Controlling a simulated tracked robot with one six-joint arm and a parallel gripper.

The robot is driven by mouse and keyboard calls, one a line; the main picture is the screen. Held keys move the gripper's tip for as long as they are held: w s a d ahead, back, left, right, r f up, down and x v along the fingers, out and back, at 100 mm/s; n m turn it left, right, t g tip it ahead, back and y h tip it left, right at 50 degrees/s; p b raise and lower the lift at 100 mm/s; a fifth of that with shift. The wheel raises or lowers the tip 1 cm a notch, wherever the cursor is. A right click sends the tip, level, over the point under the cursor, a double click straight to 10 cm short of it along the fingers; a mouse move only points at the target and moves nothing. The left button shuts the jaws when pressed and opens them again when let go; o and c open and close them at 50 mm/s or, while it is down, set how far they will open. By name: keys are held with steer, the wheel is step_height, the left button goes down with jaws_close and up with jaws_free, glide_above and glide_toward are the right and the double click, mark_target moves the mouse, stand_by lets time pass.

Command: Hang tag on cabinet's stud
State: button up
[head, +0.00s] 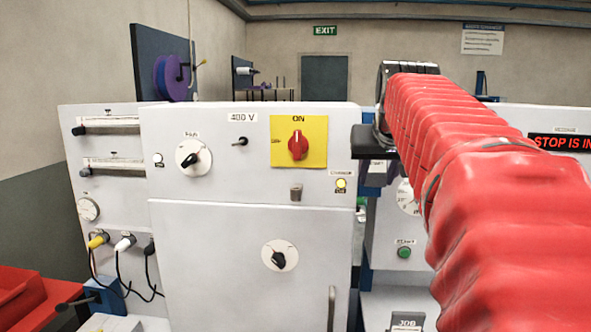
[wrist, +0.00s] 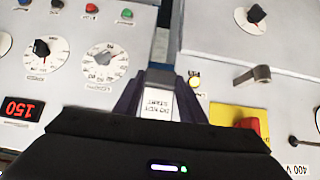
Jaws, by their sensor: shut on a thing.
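My gripper (wrist: 160,100) is shut on a white tag (wrist: 158,104) printed "DO NOT START", seen between the dark purple fingers in the wrist view. In the head view my gripper (head: 377,172) is partly hidden by my wrist, at the cabinet's right edge; I cannot make out the tag there. The white cabinet (head: 220,240) has a short brownish-grey stud (head: 296,192) below the yellow switch plate. The stud (wrist: 254,74) is bare in the wrist view, up and right of the tag and apart from it. The tag's hanging hole cannot be made out.
A yellow lamp (head: 340,184) sits right of the stud. A red switch (head: 298,145) on its yellow plate (head: 283,160) projects above the stud. A black knob (head: 280,256) and door handle (head: 331,308) are lower down. A gap separates the cabinet from the dial panel (wrist: 70,70).

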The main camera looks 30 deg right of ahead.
steer(key=shift+s+a+r, duration=0.1)
steer(key=shift+s+a, duration=0.1)
steer(key=shift+s, duration=0.1)
stand_by(0.4)
steer(key=s+a, duration=0.1)
steer(key=s, duration=0.1)
steer(key=s+a, duration=0.1)
steer(key=shift+s+a+r, duration=0.3)
steer(key=shift+s+a, duration=0.05)
steer(key=shift+s, duration=0.05)
